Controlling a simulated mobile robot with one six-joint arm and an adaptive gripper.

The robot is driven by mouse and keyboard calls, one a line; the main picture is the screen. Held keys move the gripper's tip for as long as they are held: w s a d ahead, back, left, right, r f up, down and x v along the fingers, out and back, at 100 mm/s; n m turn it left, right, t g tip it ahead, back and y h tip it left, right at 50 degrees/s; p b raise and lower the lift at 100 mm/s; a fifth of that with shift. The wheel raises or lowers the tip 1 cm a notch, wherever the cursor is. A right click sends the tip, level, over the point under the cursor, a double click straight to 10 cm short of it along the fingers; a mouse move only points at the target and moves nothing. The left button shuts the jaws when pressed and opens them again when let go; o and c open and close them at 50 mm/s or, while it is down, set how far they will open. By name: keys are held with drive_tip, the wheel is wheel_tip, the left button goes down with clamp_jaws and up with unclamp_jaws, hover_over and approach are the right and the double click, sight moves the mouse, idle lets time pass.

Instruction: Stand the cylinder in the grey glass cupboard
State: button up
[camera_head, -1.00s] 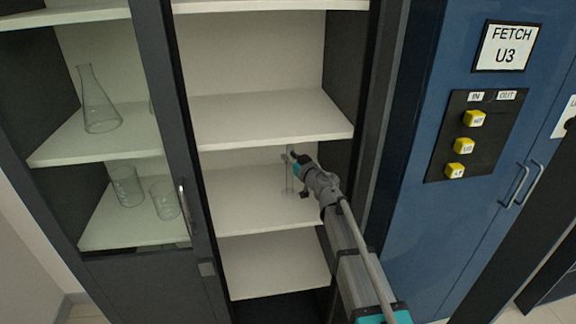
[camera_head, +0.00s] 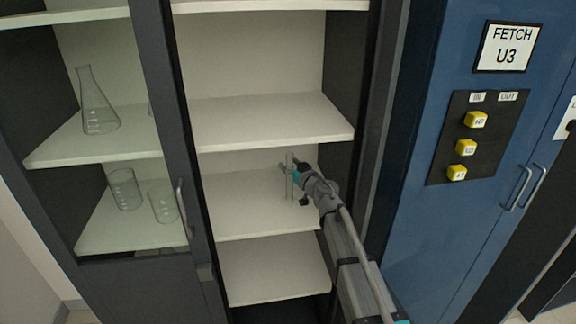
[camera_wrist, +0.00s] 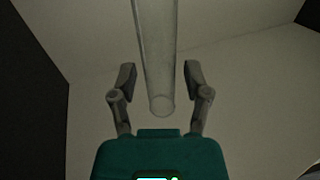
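The clear glass cylinder (camera_head: 290,180) is upright at the middle shelf (camera_head: 235,205) of the open right bay of the grey cupboard (camera_head: 182,120). It looks to be standing on that shelf, but its base is faint. My gripper (camera_head: 296,182) reaches into this bay from the lower right and is at the cylinder. In the wrist view, my gripper (camera_wrist: 159,80) has its two fingers spread to either side of the cylinder (camera_wrist: 156,50), with a visible gap on each side. The cylinder's upper end is cut off by the wrist frame.
A shelf above (camera_head: 270,120) overhangs the arm, and a lower shelf (camera_head: 275,270) is empty. The bay's dark right wall is close to the arm. Behind the left glass door stand a flask (camera_head: 98,112) and two beakers (camera_head: 125,190). A blue cabinet (camera_head: 440,215) stands at the right.

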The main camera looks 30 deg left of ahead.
drive_tip(key=shift+r, duration=0.1)
idle(0.3)
drive_tip(key=shift+r, duration=0.15)
drive_tip(key=v, duration=1.2)
